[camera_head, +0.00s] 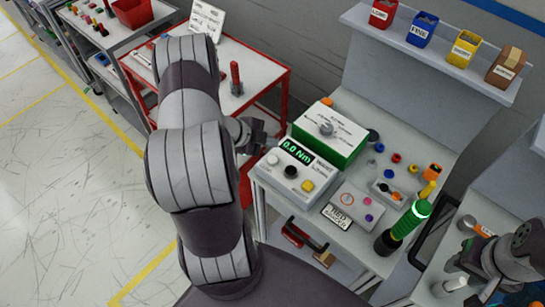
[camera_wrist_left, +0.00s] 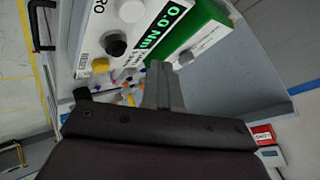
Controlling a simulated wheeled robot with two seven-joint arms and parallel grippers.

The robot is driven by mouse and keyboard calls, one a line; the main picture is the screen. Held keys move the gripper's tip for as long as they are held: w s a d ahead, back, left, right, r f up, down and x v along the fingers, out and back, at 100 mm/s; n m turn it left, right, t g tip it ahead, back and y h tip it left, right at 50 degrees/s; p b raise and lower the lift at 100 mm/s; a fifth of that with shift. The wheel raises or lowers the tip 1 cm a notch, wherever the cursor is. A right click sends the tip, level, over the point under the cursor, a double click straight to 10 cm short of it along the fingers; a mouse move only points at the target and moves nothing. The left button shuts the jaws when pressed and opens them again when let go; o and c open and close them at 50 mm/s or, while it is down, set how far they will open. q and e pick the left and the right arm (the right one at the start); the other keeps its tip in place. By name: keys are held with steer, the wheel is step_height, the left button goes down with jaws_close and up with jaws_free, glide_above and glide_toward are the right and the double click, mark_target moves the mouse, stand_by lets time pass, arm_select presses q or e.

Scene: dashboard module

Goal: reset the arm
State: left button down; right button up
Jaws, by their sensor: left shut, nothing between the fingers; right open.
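My left arm rises through the middle of the head view. Its left gripper (camera_head: 252,135) is beside the left edge of the workbench, near the back left corner of the torque meter (camera_head: 295,170), which reads 0.0 Nm. In the left wrist view the fingers (camera_wrist_left: 162,85) are shut together with nothing between them, and the meter (camera_wrist_left: 125,35) lies beyond them. My right gripper (camera_head: 485,260) is at the lower right of the head view, over the right-hand bench; it is open and seems empty.
A green box with a white top (camera_head: 330,130) stands behind the meter. Small coloured parts and a green-lit screwdriver (camera_head: 405,225) are on the workbench (camera_head: 375,110). A shelf (camera_head: 420,50) holds labelled bins. A red-framed cart (camera_head: 265,75) stands at left; the floor (camera_head: 60,190) is open.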

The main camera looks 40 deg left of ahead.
stand_by(0.4)
arm_select(q)
steer(key=s+a+n+g+y+b, duration=0.1)
steer(key=s+a+n+g+y, duration=0.45)
steer(key=n, duration=0.55)
steer(key=s+d+r+n+b, duration=0.1)
steer(key=d+r, duration=0.1)
steer(key=d, duration=0.5)
steer(key=s+d+r+n+b, duration=0.1)
steer(key=s+d+r, duration=0.1)
steer(key=d, duration=0.5)
steer(key=s+d+r+n+g+h+b, duration=0.1)
steer(key=d+r, duration=0.3)
steer(key=d, duration=0.4)
steer(key=shift+s+r+n+b, duration=0.25)
steer(key=shift+s+n+b, duration=0.05)
steer(key=shift+b, duration=0.05)
steer(key=shift+a, duration=0.2)
